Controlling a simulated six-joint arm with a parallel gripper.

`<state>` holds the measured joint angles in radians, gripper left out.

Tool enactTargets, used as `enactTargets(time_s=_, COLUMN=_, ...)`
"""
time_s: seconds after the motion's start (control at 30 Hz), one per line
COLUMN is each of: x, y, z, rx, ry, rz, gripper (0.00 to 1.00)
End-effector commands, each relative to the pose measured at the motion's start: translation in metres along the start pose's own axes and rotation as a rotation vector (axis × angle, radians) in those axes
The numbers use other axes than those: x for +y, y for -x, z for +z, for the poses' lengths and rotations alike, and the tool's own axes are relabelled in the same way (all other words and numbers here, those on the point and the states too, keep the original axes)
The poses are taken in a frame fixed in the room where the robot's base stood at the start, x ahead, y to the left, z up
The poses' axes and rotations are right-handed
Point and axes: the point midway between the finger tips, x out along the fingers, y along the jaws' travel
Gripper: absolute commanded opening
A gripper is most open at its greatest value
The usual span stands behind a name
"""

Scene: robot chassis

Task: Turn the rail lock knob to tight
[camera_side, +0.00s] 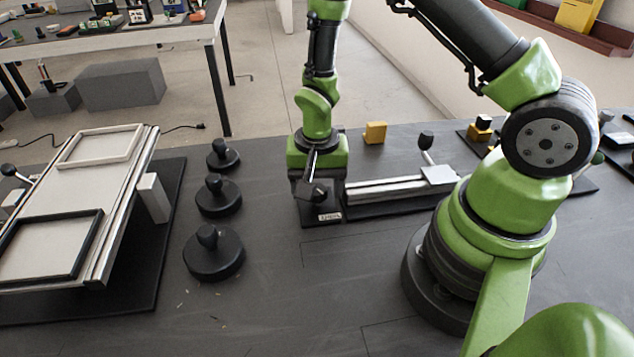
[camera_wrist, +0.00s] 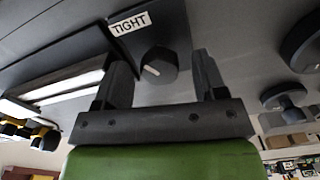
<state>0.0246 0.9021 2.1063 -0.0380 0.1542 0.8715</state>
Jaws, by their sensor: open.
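The rail lock knob (camera_wrist: 160,66) is dark and ribbed, with a pale pointer line. In the wrist view it appears between the two fingers of my gripper (camera_wrist: 159,60), with gaps on both sides. The fingers are open, and I cannot tell whether their tips reach down around the knob. A white TIGHT label (camera_wrist: 130,23) is on the knob's base plate; the pointer line is not aimed straight at it. In the side view my gripper (camera_side: 318,188) points down over the left end of the rail (camera_side: 385,190), and the knob is mostly hidden there.
A pale carriage (camera_side: 438,175) with a black-ball lever (camera_side: 425,142) sits on the rail. Several black knobbed weights (camera_side: 214,255) stand to the left, near a tilted frame panel (camera_side: 70,195). A yellow block (camera_side: 375,132) is behind. The front middle of the bench is clear.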

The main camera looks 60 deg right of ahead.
Motion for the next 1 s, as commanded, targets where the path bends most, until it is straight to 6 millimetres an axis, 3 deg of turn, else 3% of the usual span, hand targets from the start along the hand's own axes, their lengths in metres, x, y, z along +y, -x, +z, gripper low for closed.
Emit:
enactTargets(time_s=0.17, x=-0.001, y=0.011, z=-0.001, rx=0.002, ry=0.0, rz=-0.003, gripper=0.65)
enactTargets(time_s=0.63, x=-0.001, y=0.088, z=-0.001, rx=0.004, ry=0.0, rz=-0.004, gripper=0.65)
enactTargets(time_s=1.0, x=0.0, y=0.1, z=0.0, rx=0.0, ry=0.0, rz=0.001, gripper=0.65)
